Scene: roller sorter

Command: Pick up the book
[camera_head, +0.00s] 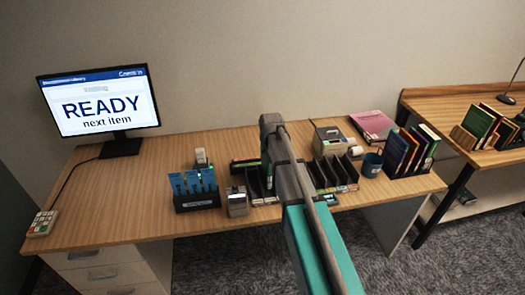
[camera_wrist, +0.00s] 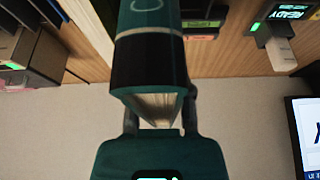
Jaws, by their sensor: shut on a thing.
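A teal book with a broad black band (camera_wrist: 150,55) fills the middle of the wrist view, its pale page edges facing me. My gripper (camera_wrist: 160,108) is shut on it, with one finger at each side of the book. In the head view my arm reaches over the desk and hides most of my gripper. A dark green strip (camera_head: 246,163) shows just left of the arm there; I cannot tell whether it is the held book.
The desk (camera_head: 135,222) bears a monitor (camera_head: 103,103) reading READY, a blue card holder (camera_head: 196,190), black slotted racks (camera_head: 333,173), a mug (camera_head: 372,165) and upright books (camera_head: 397,153). A pink book (camera_head: 373,126) lies at the back. A second desk (camera_head: 445,110) stands right.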

